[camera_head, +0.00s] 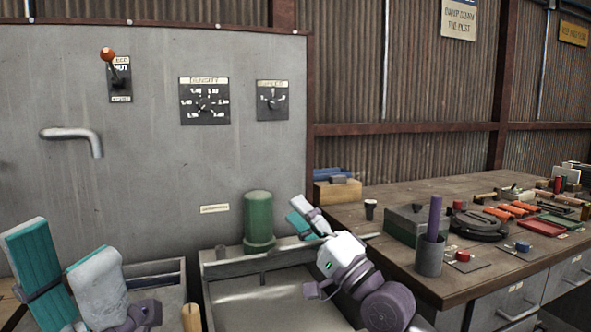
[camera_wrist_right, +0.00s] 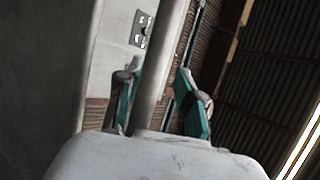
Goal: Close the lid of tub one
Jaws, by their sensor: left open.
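A grey metal tub (camera_head: 215,291) stands low in the middle of the head view, with a pale grey surface inside its rim. Another grey tub (camera_head: 158,268) is partly hidden at the lower left. I cannot read a number on either, and no separate lid is clear. My left gripper (camera_head: 66,272) is open and empty in front of the left tub, its teal-padded fingers apart. My right gripper (camera_head: 303,222) is over the back right of the middle tub. In the right wrist view, its teal fingers (camera_wrist_right: 160,102) are apart, with a grey bar (camera_wrist_right: 165,70) showing between them.
A green cylinder (camera_head: 259,222) stands behind the middle tub, near the grey panel (camera_head: 170,130) with a lever, dials and a spout (camera_head: 75,134). A wooden workbench (camera_head: 400,205) on the right carries a grey box, a cup with a purple rod (camera_head: 434,218) and several tools.

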